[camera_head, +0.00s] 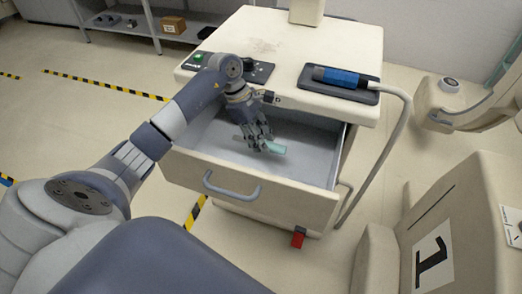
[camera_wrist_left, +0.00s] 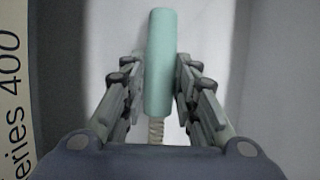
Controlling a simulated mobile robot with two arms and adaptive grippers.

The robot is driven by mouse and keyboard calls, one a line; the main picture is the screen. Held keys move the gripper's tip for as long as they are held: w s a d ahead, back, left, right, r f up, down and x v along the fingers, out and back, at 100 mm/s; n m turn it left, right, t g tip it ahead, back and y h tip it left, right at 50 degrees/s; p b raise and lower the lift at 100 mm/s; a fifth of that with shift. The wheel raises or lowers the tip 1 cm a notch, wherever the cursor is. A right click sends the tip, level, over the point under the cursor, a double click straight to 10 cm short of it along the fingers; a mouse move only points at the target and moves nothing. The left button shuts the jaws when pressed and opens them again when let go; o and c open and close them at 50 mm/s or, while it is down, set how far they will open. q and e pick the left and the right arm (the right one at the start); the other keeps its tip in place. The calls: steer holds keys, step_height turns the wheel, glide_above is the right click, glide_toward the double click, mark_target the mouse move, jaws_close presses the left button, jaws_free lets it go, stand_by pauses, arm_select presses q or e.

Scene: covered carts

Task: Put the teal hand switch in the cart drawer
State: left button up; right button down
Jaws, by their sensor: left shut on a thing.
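The teal hand switch (camera_head: 271,147) is a short teal cylinder. In the left wrist view the switch (camera_wrist_left: 160,62) lies lengthwise between the two fingers, with a ribbed pale neck at its near end. My left gripper (camera_head: 257,141) is shut on it, inside the outline of the open cart drawer (camera_head: 240,198). In the left wrist view the gripper (camera_wrist_left: 158,92) has a finger on each side of the switch. The drawer is pulled out, with a grey interior and a grey handle on its front. I cannot tell whether the switch touches the drawer floor. My right gripper is not in view.
The cream cart (camera_head: 285,35) has a control panel under my arm and a blue-and-black handpiece (camera_head: 340,77) on a dark pad. Its cable (camera_head: 397,140) hangs down the right side. Another cream unit (camera_head: 450,230) stands at the lower right. A shelf stands at the back left.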

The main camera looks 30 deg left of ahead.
mark_target(261, 160)
arm_select(q)
step_height(261, 160, down, 6)
steer(key=shift+r, duration=0.1)
steer(key=shift+f, duration=0.25)
steer(key=o, duration=1.1)
